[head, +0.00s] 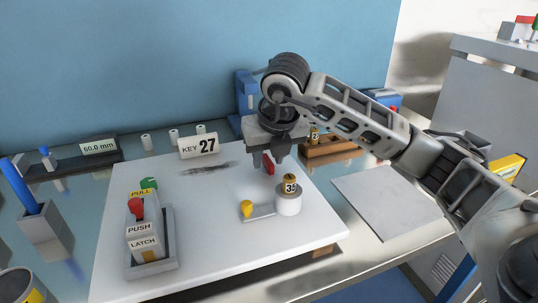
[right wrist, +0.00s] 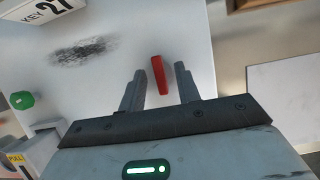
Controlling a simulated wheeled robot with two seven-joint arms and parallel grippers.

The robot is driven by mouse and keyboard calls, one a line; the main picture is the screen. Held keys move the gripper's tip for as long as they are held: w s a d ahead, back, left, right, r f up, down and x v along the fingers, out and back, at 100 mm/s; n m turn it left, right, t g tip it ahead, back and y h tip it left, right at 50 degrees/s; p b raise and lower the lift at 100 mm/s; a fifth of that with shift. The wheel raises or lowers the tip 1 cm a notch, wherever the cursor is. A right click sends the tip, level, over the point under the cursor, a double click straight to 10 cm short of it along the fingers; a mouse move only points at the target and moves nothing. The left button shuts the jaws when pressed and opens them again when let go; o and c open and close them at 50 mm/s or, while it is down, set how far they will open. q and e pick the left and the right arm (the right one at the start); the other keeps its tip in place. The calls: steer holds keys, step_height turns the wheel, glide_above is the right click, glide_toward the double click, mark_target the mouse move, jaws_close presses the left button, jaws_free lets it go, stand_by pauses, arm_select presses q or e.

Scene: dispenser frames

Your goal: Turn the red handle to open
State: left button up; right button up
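The red handle (head: 268,164) is a short red bar on the white panel (head: 215,225). It also shows in the right wrist view (right wrist: 159,75). My right gripper (head: 266,157) is over it, with the fingers pointing down. In the right wrist view its two fingers (right wrist: 159,88) are apart, with the red bar between them and clear gaps on both sides. I cannot tell how far above the panel the fingertips are. The handle's base is hidden. My left gripper is not in view.
A yellow-knobbed lever (head: 247,208) and a white cylinder (head: 289,202) marked 35 are close by. A PUSH/PULL latch box (head: 147,240) with a red knob stands at left. A KEY 27 sign (head: 198,146) is behind. A bare grey plate (head: 385,200) lies at right.

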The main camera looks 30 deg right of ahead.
arm_select(q)
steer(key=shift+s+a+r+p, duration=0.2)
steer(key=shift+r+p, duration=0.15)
steer(key=shift+p, duration=0.9)
arm_select(e)
steer(key=v, duration=1.6)
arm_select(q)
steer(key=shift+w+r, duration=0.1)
